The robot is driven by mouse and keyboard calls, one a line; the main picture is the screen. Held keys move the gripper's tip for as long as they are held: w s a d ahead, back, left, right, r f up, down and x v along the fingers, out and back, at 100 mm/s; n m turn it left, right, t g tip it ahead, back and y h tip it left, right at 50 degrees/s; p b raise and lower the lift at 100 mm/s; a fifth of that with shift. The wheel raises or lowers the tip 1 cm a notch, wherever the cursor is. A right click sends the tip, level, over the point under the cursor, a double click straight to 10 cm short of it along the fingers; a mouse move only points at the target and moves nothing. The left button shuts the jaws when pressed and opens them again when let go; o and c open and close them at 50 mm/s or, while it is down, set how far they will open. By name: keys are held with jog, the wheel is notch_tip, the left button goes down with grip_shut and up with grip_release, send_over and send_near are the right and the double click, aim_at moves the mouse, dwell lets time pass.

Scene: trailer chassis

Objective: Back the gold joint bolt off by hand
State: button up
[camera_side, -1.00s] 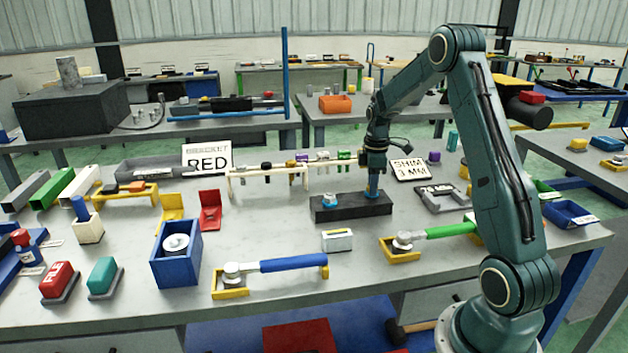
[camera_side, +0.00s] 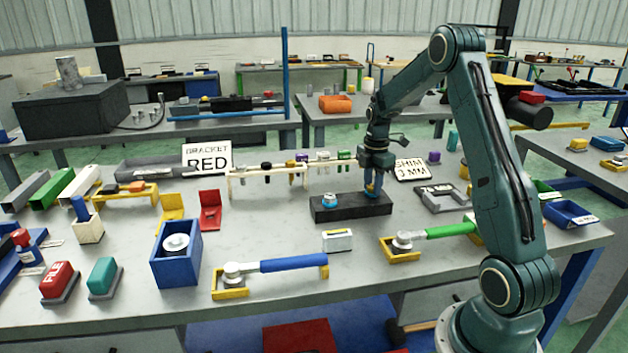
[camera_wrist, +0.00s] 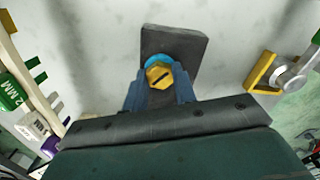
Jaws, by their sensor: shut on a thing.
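The gold joint bolt (camera_wrist: 160,75) shows in the wrist view as a hex head with a dark slot, on a light-blue ring. It sits on the black block (camera_side: 348,208), which also shows in the wrist view (camera_wrist: 178,42). My gripper (camera_side: 372,188) points down over the block's right end in the side view. Its blue jaws (camera_wrist: 160,88) are shut on the gold bolt, one on each side. The jaws hide most of the bolt in the side view. A second joint (camera_side: 330,202), blue with a pale top, stands on the block's left end.
A pale rack (camera_side: 268,172) with hanging parts stands behind and left of the block. A white box (camera_side: 337,240), a blue-handled wrench (camera_side: 290,264) and a green-handled wrench (camera_side: 450,231) lie in front. A grey U-shaped part (camera_side: 442,198) lies to the right.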

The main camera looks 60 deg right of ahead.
jog(key=shift+s+a+f, duration=0.1)
jog(key=shift+s+f, duration=0.05)
jog(key=shift+f, duration=0.05)
jog(key=o, duration=1)
jog(key=shift+r, duration=0.1)
jog(key=shift+r, duration=0.1)
jog(key=shift+r, duration=0.75)
notch_tip(320, 180, up, 12)
jog(key=shift+r, duration=0.1)
